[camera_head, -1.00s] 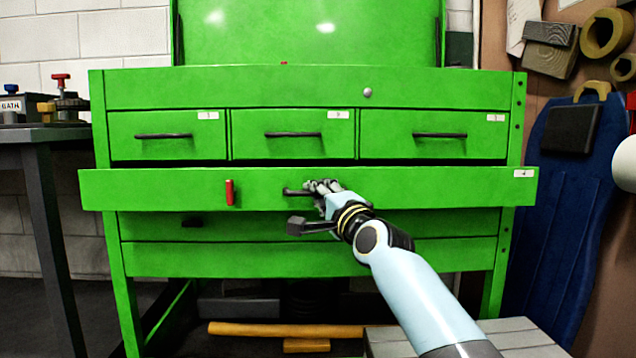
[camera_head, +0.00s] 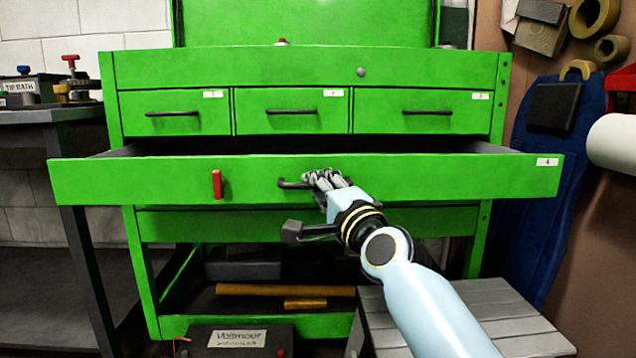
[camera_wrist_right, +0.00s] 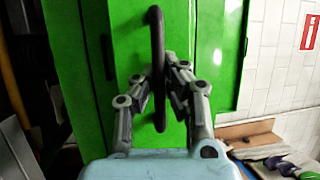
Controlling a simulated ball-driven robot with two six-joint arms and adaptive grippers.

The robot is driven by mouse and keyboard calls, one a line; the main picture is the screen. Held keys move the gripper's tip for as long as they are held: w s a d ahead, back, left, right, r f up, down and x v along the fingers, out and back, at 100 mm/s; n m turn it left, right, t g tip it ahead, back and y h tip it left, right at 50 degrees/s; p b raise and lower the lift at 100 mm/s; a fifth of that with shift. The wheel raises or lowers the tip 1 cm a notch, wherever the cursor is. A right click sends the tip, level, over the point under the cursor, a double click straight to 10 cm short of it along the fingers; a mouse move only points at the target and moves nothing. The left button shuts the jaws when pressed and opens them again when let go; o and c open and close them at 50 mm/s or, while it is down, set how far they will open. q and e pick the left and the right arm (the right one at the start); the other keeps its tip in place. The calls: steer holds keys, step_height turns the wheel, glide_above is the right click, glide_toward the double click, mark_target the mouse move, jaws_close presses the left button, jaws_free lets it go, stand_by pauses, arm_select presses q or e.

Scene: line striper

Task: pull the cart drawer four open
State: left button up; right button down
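Drawer four (camera_head: 120,182) is the wide green drawer marked 4 at its right end. It stands out from the green cart (camera_head: 300,66), and a dark gap shows its inside above the front. Its dark bar handle (camera_head: 290,184) is at the middle of the front. My right gripper (camera_head: 322,180) is at the handle's right part. In the right wrist view the handle (camera_wrist_right: 157,60) runs between the two fingers of my right gripper (camera_wrist_right: 160,88), which are closed in on it from both sides. A red tag-like piece (camera_head: 217,184) is on the drawer front. My left gripper is not in view.
Three smaller drawers (camera_head: 292,111) above are shut. A grey slatted step or bench (camera_head: 475,320) stands at lower right, under my arm. A dark workbench (camera_head: 50,116) is at left, and a labelled box (camera_head: 237,340) lies on the floor.

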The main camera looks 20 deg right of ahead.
steer(key=shift+f, duration=0.25)
steer(key=c, duration=1.4)
jaws_free()
steer(key=shift+r, duration=0.15)
steer(key=v, duration=1.2)
